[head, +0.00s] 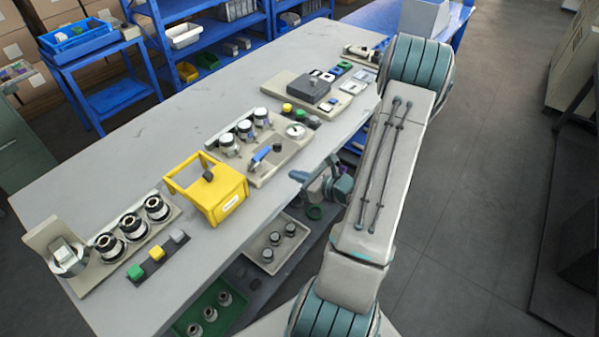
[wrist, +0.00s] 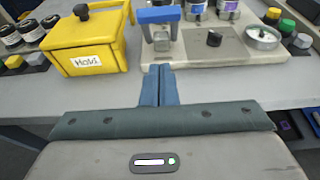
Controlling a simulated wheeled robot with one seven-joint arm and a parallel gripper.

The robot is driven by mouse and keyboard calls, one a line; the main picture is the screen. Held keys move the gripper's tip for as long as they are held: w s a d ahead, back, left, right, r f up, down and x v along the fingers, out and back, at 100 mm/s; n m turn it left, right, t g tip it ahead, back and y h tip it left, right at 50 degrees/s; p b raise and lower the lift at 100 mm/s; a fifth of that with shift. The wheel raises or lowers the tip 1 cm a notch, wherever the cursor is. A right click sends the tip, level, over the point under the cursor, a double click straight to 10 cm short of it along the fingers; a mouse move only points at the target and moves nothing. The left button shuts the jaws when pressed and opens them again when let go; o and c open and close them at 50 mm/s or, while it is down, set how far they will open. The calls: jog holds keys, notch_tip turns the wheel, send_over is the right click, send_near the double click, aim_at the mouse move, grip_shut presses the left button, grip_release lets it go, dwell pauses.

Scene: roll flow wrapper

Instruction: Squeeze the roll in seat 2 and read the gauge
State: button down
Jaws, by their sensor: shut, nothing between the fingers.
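A beige fixture (head: 262,172) on the bench carries a row of several rolls with pale tops; its middle roll (head: 245,131) stands between two others. The row is cut off at the top of the wrist view, where a roll (wrist: 195,7) shows. I cannot read seat numbers. A round white-faced gauge (head: 296,131) sits at the fixture's right end and also shows in the wrist view (wrist: 262,38); its reading is too small to tell. A blue handle (wrist: 158,15) stands at the fixture's front. My gripper (wrist: 160,72) is shut and empty, in front of the fixture at the bench edge.
A yellow box (wrist: 88,45) with a handwritten label stands left of the fixture. Beyond it, several dark rolls (head: 133,227) stand on a beige base beside coloured blocks (head: 157,253). A grey box (head: 309,87) stands farther back. Trays (head: 262,262) sit below the bench. The far bench strip is clear.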

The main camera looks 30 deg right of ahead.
aim_at(258, 159)
jog(key=p+x, duration=0.1)
jog(key=x, duration=0.5)
jog(key=shift+r, duration=0.1)
jog(key=w, duration=0.1)
jog(key=w+a+r+p, duration=0.1)
jog(key=w+p, duration=0.1)
jog(key=shift+w+a+r, duration=0.15)
jog(key=shift+w+r, duration=0.1)
jog(key=shift+w, duration=0.05)
jog(key=shift+r, duration=0.1)
